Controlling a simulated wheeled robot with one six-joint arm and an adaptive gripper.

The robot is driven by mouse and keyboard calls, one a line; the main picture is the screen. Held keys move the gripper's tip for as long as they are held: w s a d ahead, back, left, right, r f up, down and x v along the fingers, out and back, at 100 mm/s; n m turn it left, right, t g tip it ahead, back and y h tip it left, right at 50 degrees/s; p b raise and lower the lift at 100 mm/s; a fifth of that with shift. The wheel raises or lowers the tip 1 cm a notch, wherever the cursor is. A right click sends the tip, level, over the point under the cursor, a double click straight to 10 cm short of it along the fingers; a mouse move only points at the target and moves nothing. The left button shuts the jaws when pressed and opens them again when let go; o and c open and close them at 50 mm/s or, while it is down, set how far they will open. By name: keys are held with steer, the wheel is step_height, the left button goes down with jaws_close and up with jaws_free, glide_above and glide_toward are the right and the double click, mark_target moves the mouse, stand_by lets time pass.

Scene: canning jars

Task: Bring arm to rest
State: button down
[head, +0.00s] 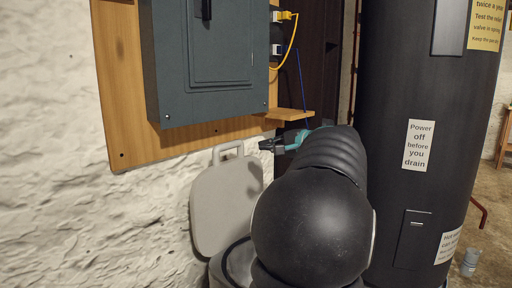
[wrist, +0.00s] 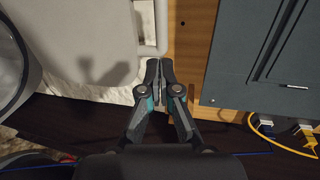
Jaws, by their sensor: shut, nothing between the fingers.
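My gripper (wrist: 160,72) is shut and empty in the wrist view, its two dark fingertips together in front of the wooden backboard and the white wall. In the head view my gripper (head: 268,145) shows small beyond my dark arm, below the grey electrical panel and near the small wooden shelf. My arm fills the lower middle of the head view and hides what lies behind it.
The grey electrical panel (head: 208,60) is on a wooden backboard (head: 140,145) on the rough white wall. A pale board with a handle (head: 222,205) leans below. A large black tank (head: 400,110) stands close on the right. A small wooden shelf (head: 288,114) juts out beside the panel.

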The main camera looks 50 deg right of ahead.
steer(key=shift+s+r, duration=0.15)
steer(key=shift+s, duration=0.5)
